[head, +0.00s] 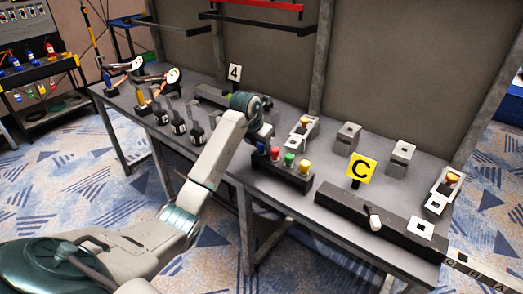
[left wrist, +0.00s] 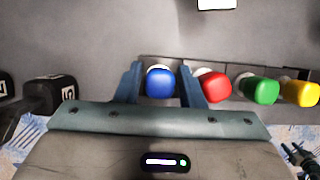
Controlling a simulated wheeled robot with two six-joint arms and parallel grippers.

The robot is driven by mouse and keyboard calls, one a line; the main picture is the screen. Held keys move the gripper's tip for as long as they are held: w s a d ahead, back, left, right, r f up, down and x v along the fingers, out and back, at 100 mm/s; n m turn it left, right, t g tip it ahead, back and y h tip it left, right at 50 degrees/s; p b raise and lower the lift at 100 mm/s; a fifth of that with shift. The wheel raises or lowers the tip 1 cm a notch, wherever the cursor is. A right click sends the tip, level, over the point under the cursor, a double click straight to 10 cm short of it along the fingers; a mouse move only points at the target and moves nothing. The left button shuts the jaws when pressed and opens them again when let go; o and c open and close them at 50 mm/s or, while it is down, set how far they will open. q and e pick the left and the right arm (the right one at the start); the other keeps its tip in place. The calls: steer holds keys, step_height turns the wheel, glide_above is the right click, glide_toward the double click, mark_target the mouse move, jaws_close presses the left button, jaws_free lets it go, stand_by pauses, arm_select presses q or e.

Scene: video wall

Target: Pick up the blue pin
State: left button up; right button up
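The blue pin (left wrist: 160,82) has a rounded blue top and stands in line with a red pin (left wrist: 213,86), a green pin (left wrist: 260,90) and a yellow pin (left wrist: 300,94). My left gripper (head: 263,139) is over the left end of the dark pin block (head: 290,181). In the left wrist view its two blue fingers are apart, one on each side of the blue pin, with narrow gaps showing. The gripper largely hides the blue pin in the head view.
Black numbered weights (head: 178,122) stand left of the gripper. A yellow C sign (head: 361,170) and a long dark block (head: 385,222) are to the right.

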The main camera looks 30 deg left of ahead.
arm_select(q)
steer(key=shift+c, duration=0.4)
steer(key=c, duration=0.7)
steer(key=shift+o, duration=0.2)
steer(key=shift+r, duration=0.15)
steer(key=shift+r, duration=0.35)
step_height(320, 180, up, 8)
steer(key=shift+r+b, duration=0.25)
steer(key=shift+b, duration=0.2)
steer(key=shift+r, duration=0.35)
arm_select(e)
steer(key=r, duration=0.1)
steer(key=w+r, duration=0.1)
steer(key=shift+r, duration=0.3)
